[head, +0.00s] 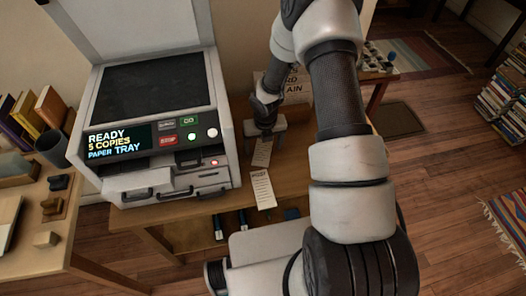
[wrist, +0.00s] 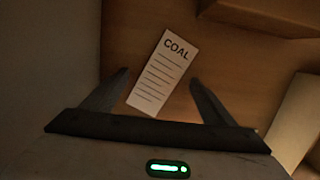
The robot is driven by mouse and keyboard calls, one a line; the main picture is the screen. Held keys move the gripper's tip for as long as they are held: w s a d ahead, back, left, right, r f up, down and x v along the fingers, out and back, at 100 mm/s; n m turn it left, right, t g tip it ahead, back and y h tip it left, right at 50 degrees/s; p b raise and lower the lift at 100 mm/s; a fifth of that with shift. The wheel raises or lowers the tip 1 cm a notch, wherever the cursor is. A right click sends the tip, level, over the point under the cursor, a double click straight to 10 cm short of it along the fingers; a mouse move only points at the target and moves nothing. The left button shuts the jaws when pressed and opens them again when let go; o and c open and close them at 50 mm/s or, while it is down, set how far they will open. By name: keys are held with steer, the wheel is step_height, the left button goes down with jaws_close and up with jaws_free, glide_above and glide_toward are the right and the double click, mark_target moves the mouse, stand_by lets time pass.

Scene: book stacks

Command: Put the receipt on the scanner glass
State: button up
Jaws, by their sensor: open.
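A narrow white paper slip (wrist: 160,75) headed "COAL" lies flat on the wooden table in the wrist view, tilted between my fingertips. My gripper (wrist: 160,77) is open and empty above it. In the head view my gripper (head: 265,132) is at the right of the scanner, over a slip (head: 262,152) partly hidden by it. A second slip (head: 262,188) lies nearer the table's front edge; its heading is too small to read surely. I cannot tell which slip is the receipt. The scanner glass (head: 150,85) is a dark, bare panel under the raised lid (head: 130,25).
A lettered box (head: 298,85) stands behind my gripper. A side table at left holds books (head: 50,105), a dark cup (head: 52,148) and small wooden items.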

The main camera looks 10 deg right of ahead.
steer(key=shift+f, duration=0.15)
steer(key=c, duration=1.4)
step_height(320, 180, up, 10)
steer(key=p, duration=0.2)
step_height(320, 180, up, 10)
steer(key=m+g+h+p, duration=0.2)
steer(key=m+p, duration=0.3)
steer(key=m, duration=1.2)
glide_above(264, 151)
steer(key=s, duration=0.3)
steer(key=s+r+m+g+y+p, duration=0.1)
steer(key=s+r+m+p, duration=0.3)
steer(key=r+m, duration=0.7)
steer(key=m+y, duration=0.1)
steer(key=m, duration=0.7)
steer(key=shift+s+a+g, duration=0.15)
steer(key=shift+g, duration=0.15)
